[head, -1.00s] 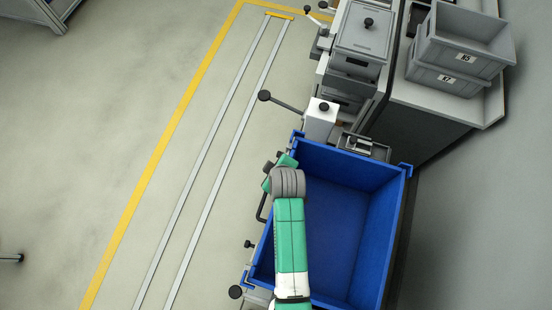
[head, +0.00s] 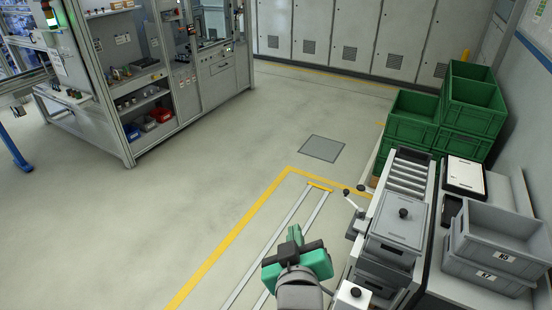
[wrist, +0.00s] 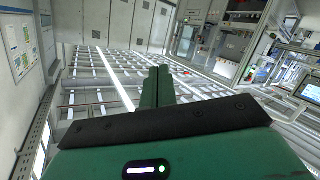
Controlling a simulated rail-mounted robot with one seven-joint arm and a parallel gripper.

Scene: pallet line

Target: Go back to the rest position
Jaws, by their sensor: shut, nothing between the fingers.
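My gripper (head: 295,232) shows in the head view at the bottom centre, green with a dark crossbar, raised in front of the floor rails and left of the grey bench unit. In the wrist view, its two green fingers (wrist: 159,75) stand side by side, pressed together with nothing between them. No held object shows. My grey wrist link hides part of the rails below the gripper.
A grey lidded box (head: 400,222) and grey crates (head: 497,258) stand at the right. Green crates (head: 473,100) are stacked behind them. A workstation (head: 165,75) is at upper left. The floor between (head: 220,170) is clear.

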